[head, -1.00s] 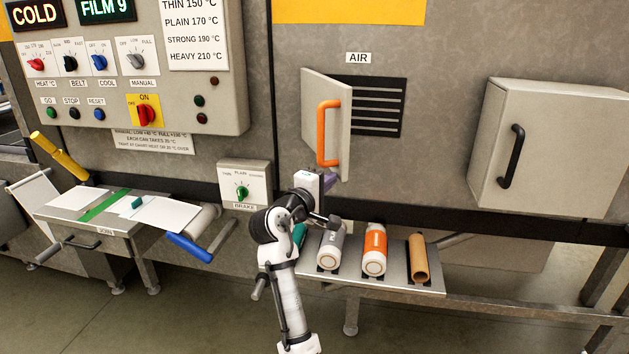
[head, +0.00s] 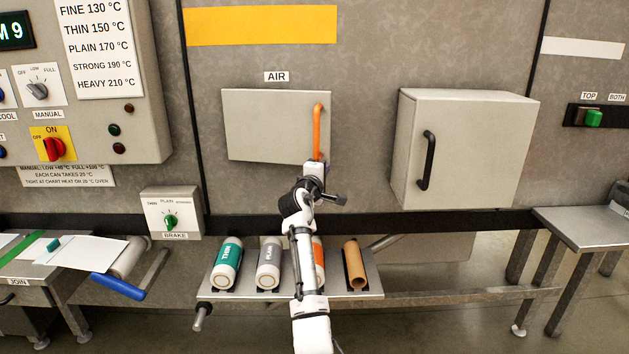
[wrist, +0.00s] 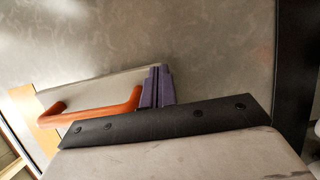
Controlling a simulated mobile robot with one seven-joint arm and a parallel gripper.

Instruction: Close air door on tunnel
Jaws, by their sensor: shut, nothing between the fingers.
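The air door (head: 270,125) is a flat grey panel under the AIR label (head: 276,77). It lies about flat against the tunnel wall, and no vent slots show around it. Its upright orange handle (head: 318,130) is at its right edge. The handle also shows in the wrist view (wrist: 92,115), beside the door's pale edge. My gripper (head: 315,168) is at the handle's lower end. In the wrist view its purple fingers (wrist: 157,86) are together and empty, close beside the handle; whether they touch it I cannot tell.
A grey box with a black handle (head: 428,160) juts out to the right of the door. The brake box (head: 172,212) is lower left. A shelf (head: 375,284) with several rolls is below my gripper. The wall between door and box is clear.

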